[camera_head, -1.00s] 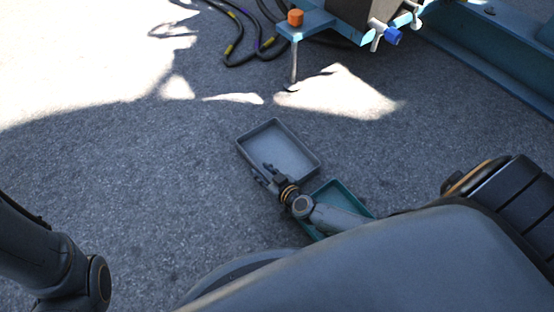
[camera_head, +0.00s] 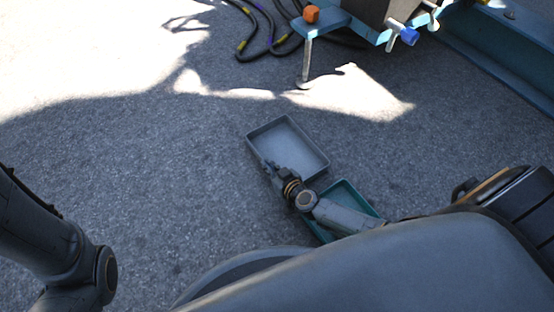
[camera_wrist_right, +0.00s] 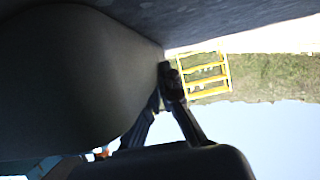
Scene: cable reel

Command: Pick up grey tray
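The grey tray (camera_head: 312,134) is a shallow rectangular tray on the asphalt near the middle of the head view, and it looks empty. My right gripper (camera_head: 267,165) is at the tray's near left side. Its fingers overlap that edge in the picture, and I cannot tell whether they grip it. In the right wrist view the fingers (camera_wrist_right: 166,78) lie close together at the tips, with no clear view of the tray between them. Only my left arm shows at the left edge of the head view; its gripper is out of view.
A teal tray (camera_head: 350,190) lies just below the grey one, partly under my right arm. A blue stand (camera_head: 325,24) with an orange block (camera_head: 311,14) and black cables (camera_head: 262,45) are at the top. A yellow frame (camera_wrist_right: 204,76) shows in the wrist view. Asphalt at left is clear.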

